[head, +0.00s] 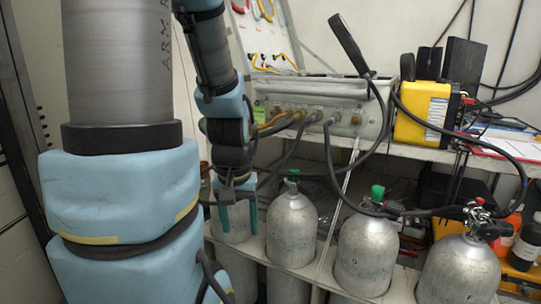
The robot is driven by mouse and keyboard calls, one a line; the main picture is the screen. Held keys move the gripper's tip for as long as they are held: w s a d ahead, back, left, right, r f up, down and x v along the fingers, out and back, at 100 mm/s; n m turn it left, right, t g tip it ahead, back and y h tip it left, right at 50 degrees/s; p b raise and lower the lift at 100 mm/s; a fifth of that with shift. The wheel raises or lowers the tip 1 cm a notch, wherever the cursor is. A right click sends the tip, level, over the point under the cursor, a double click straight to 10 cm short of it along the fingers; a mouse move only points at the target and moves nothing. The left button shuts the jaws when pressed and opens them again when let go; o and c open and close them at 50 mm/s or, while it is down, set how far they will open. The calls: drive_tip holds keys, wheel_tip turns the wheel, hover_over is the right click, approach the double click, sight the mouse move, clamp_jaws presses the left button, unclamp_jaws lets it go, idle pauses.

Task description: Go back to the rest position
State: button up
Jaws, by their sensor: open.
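My gripper (235,205) hangs pointing down in the head view, with its teal fingers apart. It is in front of the leftmost grey cylinder (231,226) and hides part of that cylinder's top. I see nothing held between the fingers. I cannot tell whether the fingers touch the cylinder. My arm fills the left side of the view and hides much of what is behind it.
Several grey cylinders stand in a row, one with a green cap (377,193). Above them a shelf (430,152) carries the air panel (318,108) and a yellow case (424,112). Black hoses (329,165) hang in front.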

wheel_tip(320, 180, up, 17)
drive_tip(key=p, duration=1.5)
drive_tip(key=shift+c, duration=0.3)
